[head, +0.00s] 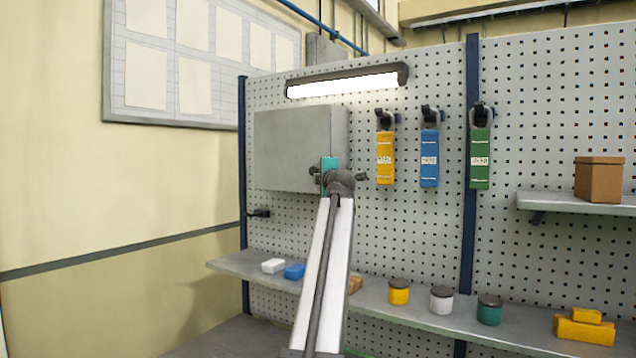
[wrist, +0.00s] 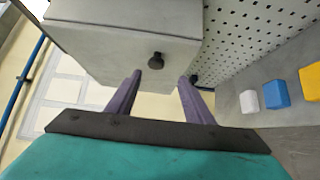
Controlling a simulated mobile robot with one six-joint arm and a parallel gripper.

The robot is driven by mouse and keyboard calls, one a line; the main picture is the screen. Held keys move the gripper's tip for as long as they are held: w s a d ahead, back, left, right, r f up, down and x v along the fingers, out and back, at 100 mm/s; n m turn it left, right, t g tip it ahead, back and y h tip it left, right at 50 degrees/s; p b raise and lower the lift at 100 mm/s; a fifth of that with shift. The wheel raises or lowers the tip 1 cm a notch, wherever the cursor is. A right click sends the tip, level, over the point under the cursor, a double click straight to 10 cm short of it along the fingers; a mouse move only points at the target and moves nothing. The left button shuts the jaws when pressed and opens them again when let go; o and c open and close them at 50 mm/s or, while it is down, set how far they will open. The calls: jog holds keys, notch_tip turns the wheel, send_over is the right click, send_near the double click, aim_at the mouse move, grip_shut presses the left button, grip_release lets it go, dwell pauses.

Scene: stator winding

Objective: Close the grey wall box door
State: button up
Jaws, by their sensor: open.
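The grey wall box (head: 292,150) hangs on the pegboard, with its broad flat grey face showing in the head view. My gripper (head: 330,164) is in front of its lower right part, and my arm covers the area below. In the wrist view, the box (wrist: 95,42) fills the upper left and has a dark round knob (wrist: 155,59) on one face. My gripper (wrist: 160,76) is open, its two purple fingers apart and empty, the tips just below the knob in the picture. I cannot tell whether the fingers touch the box or how far the door stands open.
A lamp (head: 345,84) is above the box. Yellow (head: 385,158), blue (head: 429,158) and green (head: 480,158) packs hang to its right. The shelf (head: 455,322) below carries small blocks and several jars. The wall at left is clear below the whiteboard (head: 205,110).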

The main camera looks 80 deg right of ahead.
jog(key=b+v, duration=0.2)
jog(key=v, duration=0.4)
dwell(0.5)
